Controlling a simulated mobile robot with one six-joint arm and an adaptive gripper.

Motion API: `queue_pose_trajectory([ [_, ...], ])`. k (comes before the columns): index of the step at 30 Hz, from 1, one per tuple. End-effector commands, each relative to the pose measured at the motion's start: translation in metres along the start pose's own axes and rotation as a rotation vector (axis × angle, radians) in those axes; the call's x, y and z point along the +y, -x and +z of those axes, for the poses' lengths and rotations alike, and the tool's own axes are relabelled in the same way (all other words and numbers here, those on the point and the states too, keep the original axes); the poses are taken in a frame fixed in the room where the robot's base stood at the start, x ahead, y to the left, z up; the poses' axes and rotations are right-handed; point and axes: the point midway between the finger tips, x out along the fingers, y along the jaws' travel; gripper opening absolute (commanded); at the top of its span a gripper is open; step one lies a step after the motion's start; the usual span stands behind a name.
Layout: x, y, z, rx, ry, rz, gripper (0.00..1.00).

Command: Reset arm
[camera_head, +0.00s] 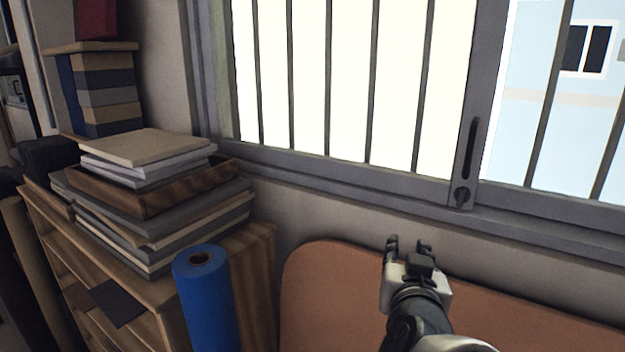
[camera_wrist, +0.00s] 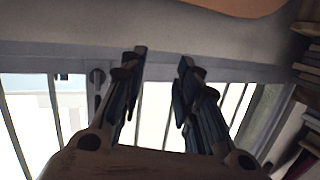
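My gripper (camera_head: 408,243) is raised in front of the lower window frame and the orange-brown panel in the head view. In the wrist view my gripper (camera_wrist: 163,62) shows two dark fingers standing apart with a clear gap between them. Nothing is held between the fingers. The window frame and bars are seen behind them.
A barred window (camera_head: 350,80) fills the wall ahead. An orange-brown rounded panel (camera_head: 320,300) stands below it. At left, a wooden shelf unit (camera_head: 150,290) bears stacked boards and books (camera_head: 150,150). A blue roll (camera_head: 208,300) stands in front of the shelf.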

Motion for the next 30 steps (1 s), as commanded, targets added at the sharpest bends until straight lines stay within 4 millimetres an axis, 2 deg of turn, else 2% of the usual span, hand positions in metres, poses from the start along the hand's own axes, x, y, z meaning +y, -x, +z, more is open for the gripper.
queue_pose_trajectory([
  [1, -0.011, 0.006, 0.029, -0.055, -0.002, -0.071, 0.3],
  [4, -0.03, 0.029, 0.077, -0.203, 0.016, -0.197, 0.3],
  [7, -0.035, 0.059, 0.128, -0.367, 0.054, -0.277, 0.3],
  [10, -0.026, 0.094, 0.182, -0.538, 0.106, -0.306, 0.3],
  [12, -0.011, 0.119, 0.215, -0.653, 0.144, -0.297, 0.3],
  [15, 0.013, 0.151, 0.253, -0.792, 0.189, -0.256, 0.3],
  [18, 0.034, 0.176, 0.276, -0.89, 0.219, -0.208, 0.3],
  [21, 0.048, 0.191, 0.287, -0.947, 0.234, -0.173, 0.3],
  [30, 0.053, 0.197, 0.289, -0.972, 0.24, -0.159, 0.3],
])
